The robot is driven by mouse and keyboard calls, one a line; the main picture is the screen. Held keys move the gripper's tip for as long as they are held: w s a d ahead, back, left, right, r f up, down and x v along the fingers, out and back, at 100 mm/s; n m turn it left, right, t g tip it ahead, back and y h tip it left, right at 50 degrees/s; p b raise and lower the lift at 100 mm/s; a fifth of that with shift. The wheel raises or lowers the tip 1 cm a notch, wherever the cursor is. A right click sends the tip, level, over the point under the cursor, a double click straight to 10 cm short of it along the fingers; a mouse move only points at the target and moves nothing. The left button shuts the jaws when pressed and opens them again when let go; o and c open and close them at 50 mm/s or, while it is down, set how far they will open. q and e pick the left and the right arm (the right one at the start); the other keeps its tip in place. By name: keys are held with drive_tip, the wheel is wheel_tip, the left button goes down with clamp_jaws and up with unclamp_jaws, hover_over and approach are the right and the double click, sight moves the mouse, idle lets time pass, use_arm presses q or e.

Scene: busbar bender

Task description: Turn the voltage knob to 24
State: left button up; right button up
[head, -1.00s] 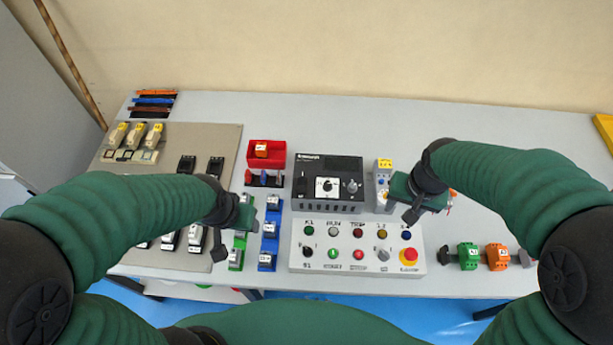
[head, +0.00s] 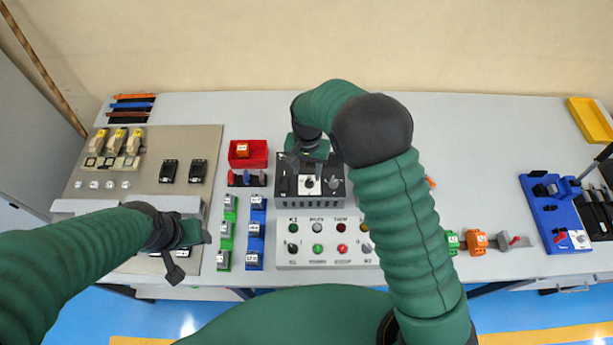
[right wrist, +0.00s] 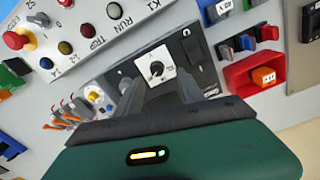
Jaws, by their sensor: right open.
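The black power supply box (head: 285,188) stands at the middle of the table. Its front has a white dial plate with a small black knob (head: 309,182) in the middle; the knob also shows in the right wrist view (right wrist: 156,69). The dial numbers are too small to read. My right gripper (head: 308,160) is over the box, open, with its grey fingers (right wrist: 160,88) on either side of the dial in the right wrist view. I cannot tell whether they touch the knob. My left gripper (head: 190,256) is open and empty above the left panel's front edge.
A grey button panel (head: 325,262) lies in front of the box, partly behind my right arm. A red bin (head: 262,148) and green and blue blocks are left of it. A blue tool holder (head: 545,218) and yellow tray (head: 590,120) are at the right.

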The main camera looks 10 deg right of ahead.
sight(310, 181)
drive_tip(key=f, duration=0.2)
drive_tip(key=d+f, duration=0.1)
drive_tip(key=f, duration=0.2)
drive_tip(key=shift+f, duration=0.35)
drive_tip(key=shift+a, duration=0.1)
drive_tip(key=shift+a, duration=0.2)
drive_tip(key=c, duration=0.9)
drive_tip(key=shift+d, duration=0.2)
clamp_jaws()
